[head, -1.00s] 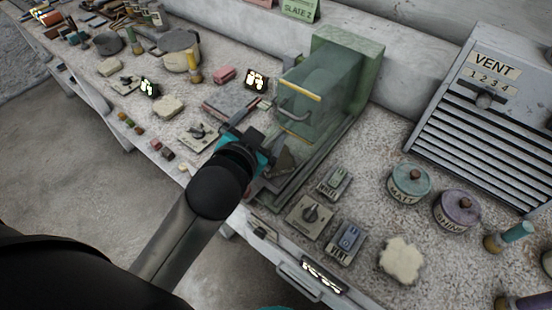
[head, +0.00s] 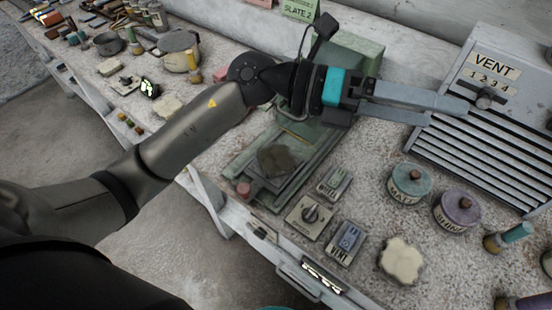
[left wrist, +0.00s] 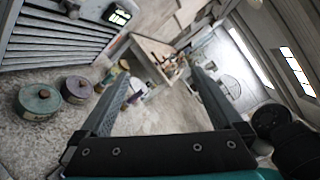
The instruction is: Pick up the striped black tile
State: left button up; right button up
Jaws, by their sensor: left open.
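I cannot make out a tile that is clearly black and striped. A small black piece with bright marks (head: 150,88) stands at the left part of the bench in the head view. A dark irregular slab (head: 279,159) lies on the bed of the green machine. My left gripper (head: 447,112) is open and empty, reaching right over the bench towards the vent dial. Its two fingers also show apart in the left wrist view (left wrist: 163,78). My left arm hides part of the bench and the machine's upper part. My right gripper is not in view.
The grey vent box (head: 470,130) with its dial (head: 486,98) stands at the right. The teal-lidded pot (head: 410,184) and purple-lidded pot (head: 458,210) stand in front of it. A knob box (head: 310,216) and a vent switch (head: 347,240) lie near the front edge.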

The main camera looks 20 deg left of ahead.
pick_arm(q)
notch_tip(320, 180, down, 6)
jog(key=a+m+g+y, duration=0.1)
jog(key=a+m+y, duration=0.15)
jog(key=y, duration=0.25)
jog(key=y+b, duration=0.1)
jog(key=y, duration=1.1)
send_over(276, 159)
jog(key=shift+n, duration=0.35)
notch_tip(276, 159, down, 16)
jog(key=shift+s+r, duration=0.1)
jog(key=shift+r, duration=0.1)
jog(key=shift+a+f+b, duration=0.1)
jog(key=shift+f+b, duration=0.2)
jog(key=shift+f, duration=2.45)
jog(key=shift+r, duration=0.1)
jog(key=c, duration=1.3)
jog(key=shift+c, duration=0.2)
